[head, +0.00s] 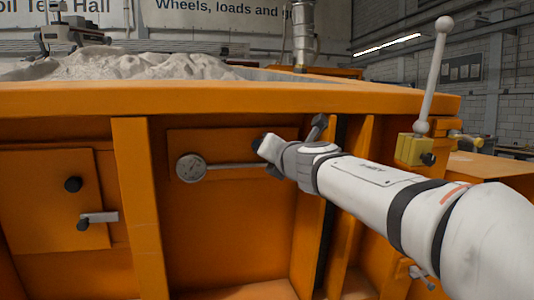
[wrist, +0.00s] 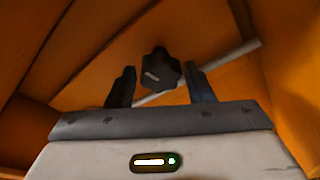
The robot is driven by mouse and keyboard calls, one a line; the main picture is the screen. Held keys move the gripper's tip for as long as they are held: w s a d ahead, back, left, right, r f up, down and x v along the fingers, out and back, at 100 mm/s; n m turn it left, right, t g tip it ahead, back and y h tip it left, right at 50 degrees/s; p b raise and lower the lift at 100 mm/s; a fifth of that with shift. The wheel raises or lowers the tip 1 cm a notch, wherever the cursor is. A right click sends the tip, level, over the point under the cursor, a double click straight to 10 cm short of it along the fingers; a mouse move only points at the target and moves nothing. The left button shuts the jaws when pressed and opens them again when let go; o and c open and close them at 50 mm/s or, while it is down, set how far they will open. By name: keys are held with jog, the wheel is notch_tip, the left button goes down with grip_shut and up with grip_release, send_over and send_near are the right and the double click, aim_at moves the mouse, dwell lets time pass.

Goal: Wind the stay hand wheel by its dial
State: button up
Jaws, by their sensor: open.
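The dial (head: 190,168) is a round, pale gauge on the orange panel in the head view, at the left end of a thin grey rod (head: 232,165). The rod runs right, to behind my gripper (head: 268,157). In the wrist view a dark lobed hand wheel (wrist: 160,68) with a small pale mark sits in front of the rod (wrist: 232,58). My gripper (wrist: 160,85) is open, with one finger on each side of the wheel. I cannot tell whether either finger touches it. In the head view the wheel is not clearly seen behind my gripper.
Orange ribs (head: 140,205) stand out on both sides of the recessed panel. A dark-knobbed lever (head: 318,126) stands just above my wrist. The sandbed rim (head: 230,98) overhangs above. A panel with black knobs (head: 73,184) is at left, and a ball-topped lever (head: 434,75) at right.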

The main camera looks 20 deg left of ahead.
jog(key=v, duration=0.7)
jog(key=shift+s+d, duration=0.1)
jog(key=shift+s, duration=0.05)
